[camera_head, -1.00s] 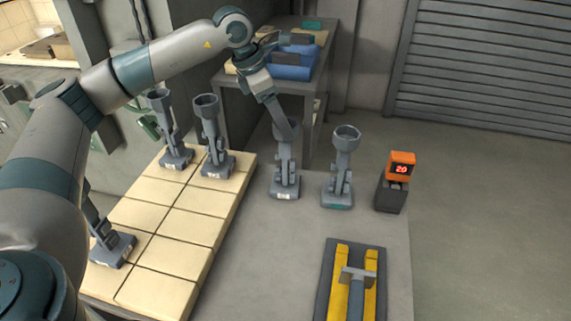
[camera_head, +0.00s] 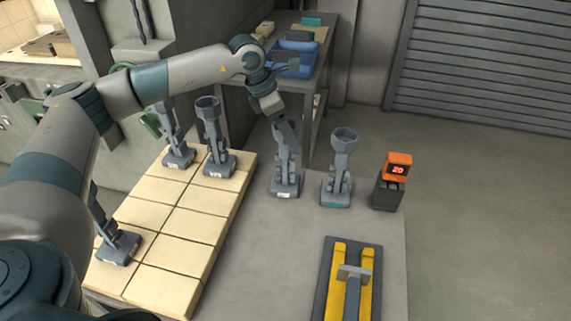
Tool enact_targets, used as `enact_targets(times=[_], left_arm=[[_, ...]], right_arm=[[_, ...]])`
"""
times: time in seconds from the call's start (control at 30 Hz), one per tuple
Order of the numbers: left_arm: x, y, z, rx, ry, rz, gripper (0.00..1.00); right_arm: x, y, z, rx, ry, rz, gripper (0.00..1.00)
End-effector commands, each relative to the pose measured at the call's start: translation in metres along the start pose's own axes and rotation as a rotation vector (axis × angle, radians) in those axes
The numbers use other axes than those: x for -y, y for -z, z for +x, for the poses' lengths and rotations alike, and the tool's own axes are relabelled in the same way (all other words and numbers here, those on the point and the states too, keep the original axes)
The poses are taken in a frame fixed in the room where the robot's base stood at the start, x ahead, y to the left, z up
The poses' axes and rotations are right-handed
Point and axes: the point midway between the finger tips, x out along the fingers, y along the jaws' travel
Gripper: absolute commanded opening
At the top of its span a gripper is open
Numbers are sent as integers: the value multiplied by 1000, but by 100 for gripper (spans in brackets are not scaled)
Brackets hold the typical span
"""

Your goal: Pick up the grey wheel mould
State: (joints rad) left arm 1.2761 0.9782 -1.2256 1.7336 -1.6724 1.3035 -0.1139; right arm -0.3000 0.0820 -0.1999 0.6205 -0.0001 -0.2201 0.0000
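Several similar grey moulds with upright stems and wide feet stand in view. One mould (camera_head: 285,178) stands on the grey table with a white label on its foot. My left gripper (camera_head: 287,128) is over its top and hides it. Whether the fingers touch it or are closed cannot be seen. To its right a mould (camera_head: 340,172) with an open round cup and a teal label stands upright. I cannot tell which mould bears the wheel shape. My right gripper is not in view.
More grey moulds (camera_head: 218,145) (camera_head: 177,147) (camera_head: 117,245) stand on cream tiles (camera_head: 180,258). An orange display reading 20 (camera_head: 397,166) sits on a dark block. A tray with yellow rails (camera_head: 338,262) holds a grey T-shaped tool. A blue bin (camera_head: 293,62) stands behind.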

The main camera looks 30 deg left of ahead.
Motion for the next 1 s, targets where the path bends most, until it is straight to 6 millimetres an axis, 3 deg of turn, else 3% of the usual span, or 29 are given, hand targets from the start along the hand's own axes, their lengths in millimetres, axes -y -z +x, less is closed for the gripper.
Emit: enact_targets(times=[0.23,0.67,0.7,1.0], left_arm=[[0,0,20,0,0,0,70],[0,0,20,1,0,1,70],[0,0,20,1,0,1,68],[0,0,20,1,0,0,0]], right_arm=[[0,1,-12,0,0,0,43],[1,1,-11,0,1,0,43],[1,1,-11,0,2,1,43],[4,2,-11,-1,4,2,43]])
